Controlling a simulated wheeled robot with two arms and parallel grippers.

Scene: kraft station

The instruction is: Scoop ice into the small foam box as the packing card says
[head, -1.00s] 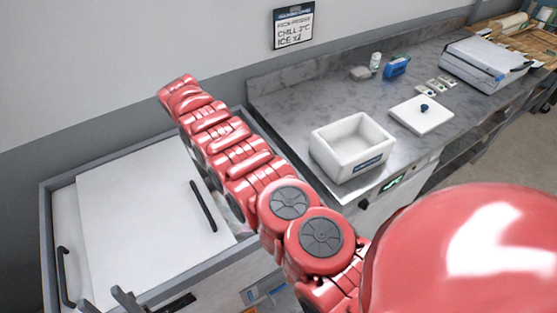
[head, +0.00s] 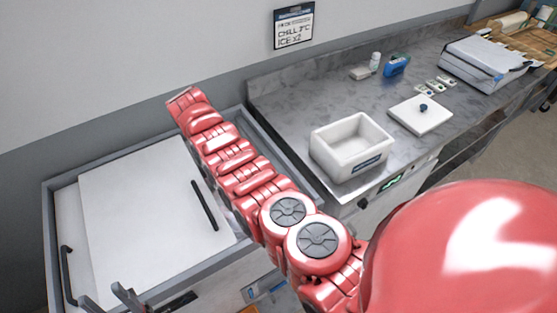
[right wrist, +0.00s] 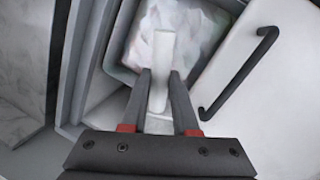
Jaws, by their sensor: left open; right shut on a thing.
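The small foam box (head: 335,158) is white, open and looks empty on the grey counter in the head view. The packing card (head: 293,27) on the wall reads CHILL and ICE x2. In the right wrist view my right gripper (right wrist: 160,82) is shut on the white handle of the scoop (right wrist: 163,55). The scoop is over or in the ice (right wrist: 205,35) in the open part of the bin; its far end is hard to make out. My right arm hides this spot in the head view. My left gripper (head: 105,297) is open at the bottom left, near the bin lid.
The ice bin (head: 47,225) has white lid panels (head: 140,215) with black handles.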

